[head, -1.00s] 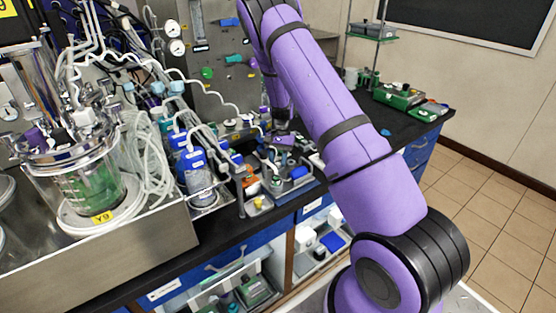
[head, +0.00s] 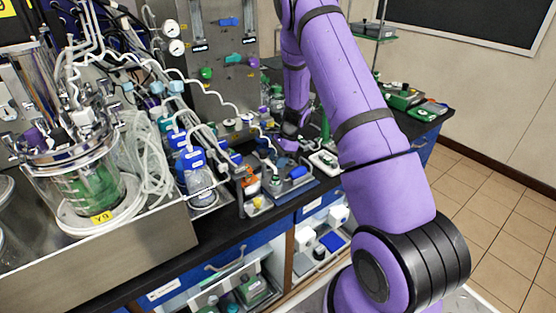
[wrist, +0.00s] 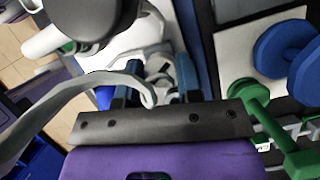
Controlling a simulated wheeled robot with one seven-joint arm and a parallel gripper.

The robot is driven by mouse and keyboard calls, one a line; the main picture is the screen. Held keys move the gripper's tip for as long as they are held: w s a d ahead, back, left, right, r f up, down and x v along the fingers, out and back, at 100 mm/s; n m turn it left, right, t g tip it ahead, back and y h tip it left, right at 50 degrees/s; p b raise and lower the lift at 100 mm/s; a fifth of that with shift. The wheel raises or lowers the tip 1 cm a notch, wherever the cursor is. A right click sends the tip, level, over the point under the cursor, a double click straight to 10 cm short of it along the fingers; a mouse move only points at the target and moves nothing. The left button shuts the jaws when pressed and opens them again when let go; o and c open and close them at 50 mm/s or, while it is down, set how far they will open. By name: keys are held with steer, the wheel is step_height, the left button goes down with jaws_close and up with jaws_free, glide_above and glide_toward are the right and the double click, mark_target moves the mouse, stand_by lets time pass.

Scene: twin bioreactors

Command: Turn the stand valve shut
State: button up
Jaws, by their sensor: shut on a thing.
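My gripper (wrist: 158,82) shows in the wrist view with its two dark teal fingers close around a small grey-white part (wrist: 158,70). It is mostly hidden, and I cannot tell whether it is the stand valve's handle. A grey tube (wrist: 60,100) curves in front of the left finger. In the head view my gripper (head: 288,146) is low over the bench, behind the small tray of bottles, and its fingertips are too small to make out. A green upright (head: 325,128) stands just right of it. I cannot pick out the stand valve with certainty.
The wrist view shows a green handled part (wrist: 265,112) and a blue knob (wrist: 280,50) close on the right. A glass bioreactor (head: 75,185), coiled tubing and blue-capped bottles (head: 192,165) crowd the bench at left. A grey panel (head: 215,100) with coloured knobs stands behind.

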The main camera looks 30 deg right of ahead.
steer(key=m+t, duration=0.1)
steer(key=m, duration=0.2)
steer(key=m+t+h, duration=0.1)
steer(key=m, duration=0.2)
steer(key=shift+m, duration=0.3)
steer(key=shift+s+t, duration=0.1)
steer(key=shift+t, duration=0.2)
steer(key=o, duration=0.9)
steer(key=shift+o, duration=0.2)
steer(key=v, duration=1)
steer(key=shift+r, duration=0.45)
